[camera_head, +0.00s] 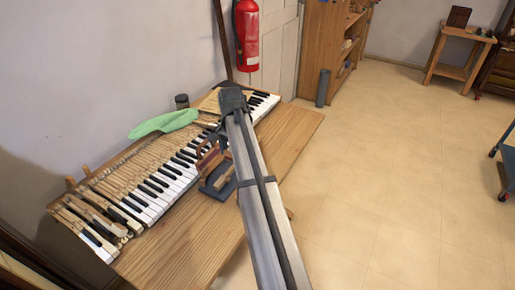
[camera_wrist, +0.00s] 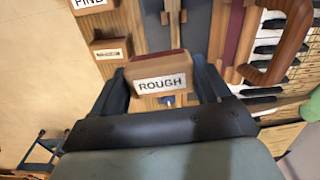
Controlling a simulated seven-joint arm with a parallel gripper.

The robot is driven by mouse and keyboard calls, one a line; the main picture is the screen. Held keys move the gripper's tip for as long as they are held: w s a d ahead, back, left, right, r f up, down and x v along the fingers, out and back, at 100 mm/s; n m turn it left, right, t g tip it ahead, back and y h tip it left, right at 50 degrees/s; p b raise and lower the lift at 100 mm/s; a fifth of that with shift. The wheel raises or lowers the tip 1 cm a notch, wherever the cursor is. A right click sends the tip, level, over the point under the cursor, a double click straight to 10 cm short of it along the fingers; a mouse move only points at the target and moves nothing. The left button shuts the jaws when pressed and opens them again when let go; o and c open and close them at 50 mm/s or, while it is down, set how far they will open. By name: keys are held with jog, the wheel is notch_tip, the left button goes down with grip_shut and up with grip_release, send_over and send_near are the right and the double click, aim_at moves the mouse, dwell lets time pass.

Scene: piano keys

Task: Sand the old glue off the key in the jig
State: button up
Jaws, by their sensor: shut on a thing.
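My gripper (camera_wrist: 160,72) is shut on a wooden sanding block (camera_wrist: 163,83) labelled ROUGH, with one finger on each side of it in the wrist view. The block has a dark red top edge. Just beyond it in the wrist view is a grey-blue plate (camera_wrist: 184,24), apparently the jig, with a pale wooden strip (camera_wrist: 157,22) beside it that may be the key. In the head view a dark base (camera_head: 218,187) with wood on it lies by the keyboard front. I cannot see glue or whether the block touches anything.
Two more blocks, one labelled FINE (camera_wrist: 92,5) and one smaller (camera_wrist: 110,48), lie left in the wrist view. A brown wooden handle (camera_wrist: 288,45) is at right. The keyboard (camera_head: 150,192) fills the bench's back; a green cloth (camera_head: 163,123) lies behind.

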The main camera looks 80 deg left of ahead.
jog(key=s+d+n, duration=0.2)
jog(key=s, duration=0.5)
jog(key=n, duration=0.5)
send_over(220, 181)
jog(key=shift+f, duration=2.3)
jog(key=shift+w+a+f, duration=0.2)
jog(key=shift+a+f, duration=0.1)
jog(key=shift+f, duration=0.4)
jog(key=shift+w+a+f, duration=0.2)
jog(key=shift+a+f, duration=0.1)
jog(key=shift+f, duration=0.35)
jog(key=shift+c, duration=0.4)
jog(key=shift+w+a, duration=3.7)
jog(key=shift+a, duration=0.05)
jog(key=shift+s+d, duration=4)
jog(key=shift+d, duration=0.2)
jog(key=shift+s+d+r, duration=0.15)
notch_tip(220, 181, up, 8)
